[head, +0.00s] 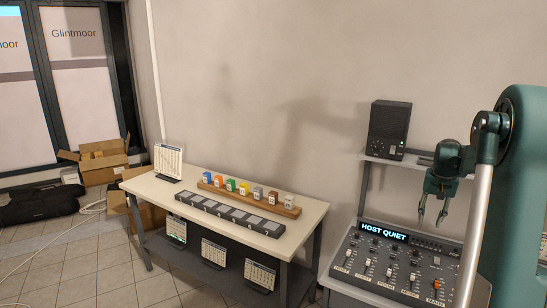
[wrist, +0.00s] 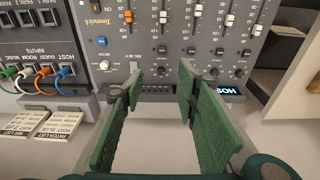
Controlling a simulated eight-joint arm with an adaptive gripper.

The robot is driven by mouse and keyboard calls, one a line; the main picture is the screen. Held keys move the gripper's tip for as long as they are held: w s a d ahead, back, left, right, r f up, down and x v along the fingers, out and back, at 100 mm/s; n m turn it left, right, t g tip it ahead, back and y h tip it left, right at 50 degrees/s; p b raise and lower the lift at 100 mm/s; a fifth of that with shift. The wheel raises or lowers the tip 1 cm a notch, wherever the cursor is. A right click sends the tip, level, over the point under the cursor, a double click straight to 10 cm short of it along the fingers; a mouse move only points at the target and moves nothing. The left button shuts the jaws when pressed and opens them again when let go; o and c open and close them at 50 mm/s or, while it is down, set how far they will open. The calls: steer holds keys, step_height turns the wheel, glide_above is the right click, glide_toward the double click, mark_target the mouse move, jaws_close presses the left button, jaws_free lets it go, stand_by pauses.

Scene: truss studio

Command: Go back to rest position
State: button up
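My gripper (head: 432,213) hangs above the back part of the mixing console (head: 385,262) at the right in the head view. Its two fingers point down, are apart, and hold nothing. In the wrist view my gripper (wrist: 152,90) shows two green finger pads with a clear gap between them. The console (wrist: 185,35) lies beyond the fingertips there, with several faders and knobs. Its display reads "HOST QUIET" in the head view. I cannot tell whether the fingertips touch anything, but in the head view they look clear of the panel.
A black speaker (head: 389,130) stands on a shelf behind the console. To the left, a white table (head: 150,187) bears a wooden rack (head: 250,199) of colored blocks and a grey slotted strip (head: 230,213). In the wrist view, orange and blue cables (wrist: 40,75) run from a patch panel at left.

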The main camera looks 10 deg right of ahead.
steer(key=s+a+r+n+t, duration=0.15)
steer(key=a+r, duration=0.25)
steer(key=a, duration=0.8)
steer(key=s+a+r+n, duration=0.1)
steer(key=s+a+r, duration=0.2)
steer(key=a, duration=0.9)
steer(key=s+a+r+n+t, duration=0.15)
steer(key=a+r, duration=0.25)
steer(key=a, duration=0.8)
steer(key=s+a+f+n+t, duration=0.1)
steer(key=s+a+f, duration=0.3)
steer(key=s+a, duration=0.7)
steer(key=s+a+f+n+t+y, duration=0.1)
steer(key=s+a+f+n, duration=0.3)
steer(key=s+a, duration=0.6)
steer(key=shift+s+a+f+t, duration=0.25)
steer(key=shift+s+a+t, duration=0.25)
steer(key=shift+a, duration=1.55)
steer(key=shift+w, duration=0.15)
